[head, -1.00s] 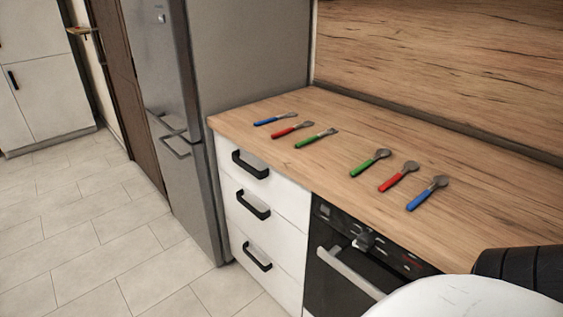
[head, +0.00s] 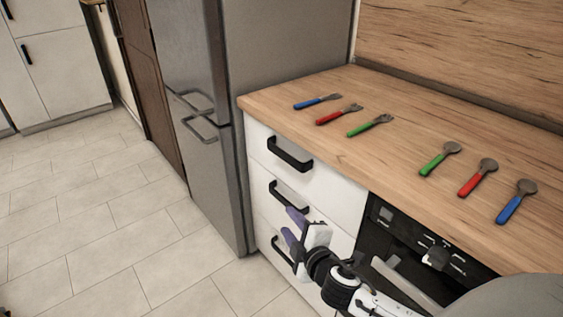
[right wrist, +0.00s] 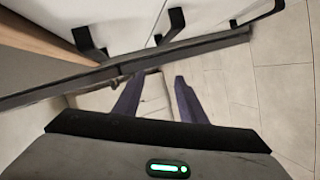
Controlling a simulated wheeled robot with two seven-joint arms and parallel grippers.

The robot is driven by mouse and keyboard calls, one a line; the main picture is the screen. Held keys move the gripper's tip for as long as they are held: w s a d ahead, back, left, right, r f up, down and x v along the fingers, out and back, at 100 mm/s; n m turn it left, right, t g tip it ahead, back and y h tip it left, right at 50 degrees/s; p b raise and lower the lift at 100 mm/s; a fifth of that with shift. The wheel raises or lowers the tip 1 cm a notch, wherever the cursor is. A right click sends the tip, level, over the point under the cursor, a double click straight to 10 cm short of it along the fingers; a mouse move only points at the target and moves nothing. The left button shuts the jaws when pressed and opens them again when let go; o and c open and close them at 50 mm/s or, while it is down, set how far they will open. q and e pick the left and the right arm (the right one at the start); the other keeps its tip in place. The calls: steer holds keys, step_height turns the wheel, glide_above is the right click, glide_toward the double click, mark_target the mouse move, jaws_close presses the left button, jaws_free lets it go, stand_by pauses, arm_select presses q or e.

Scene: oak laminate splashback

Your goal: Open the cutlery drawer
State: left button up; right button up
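The white drawer unit has three shut drawers, each with a black handle: the top drawer (head: 335,183), the middle drawer (head: 325,214) and the bottom drawer (head: 262,235). No label shows which is the cutlery drawer; the top one lies just under the worktop. My right gripper (head: 293,228) is open and empty, its two purple fingers apart in front of the lower drawers, below the top handle (head: 290,155). In the right wrist view, the open fingers (right wrist: 158,97) have nothing between them, and black handles (right wrist: 88,44) show above them. My left gripper is not in view.
Several forks and spoons (head: 476,178) with coloured handles lie on the wooden worktop (head: 400,150). A grey fridge (head: 200,80) stands left of the drawers, and a black oven (head: 405,250) is to their right. The tiled floor (head: 120,220) in front is clear.

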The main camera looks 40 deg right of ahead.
mark_target(284, 157)
steer(key=w+d+r+n+t+h, duration=0.25)
steer(key=w+d+r, duration=0.3)
steer(key=r, duration=0.45)
steer(key=shift+n+t, duration=0.25)
steer(key=x, duration=0.6)
steer(key=b+x, duration=0.1)
steer(key=x, duration=0.1)
steer(key=shift+w+f, duration=0.35)
steer(key=shift+w, duration=0.1)
steer(key=shift+w+d, duration=0.1)
steer(key=shift+w, duration=0.45)
jaws_close()
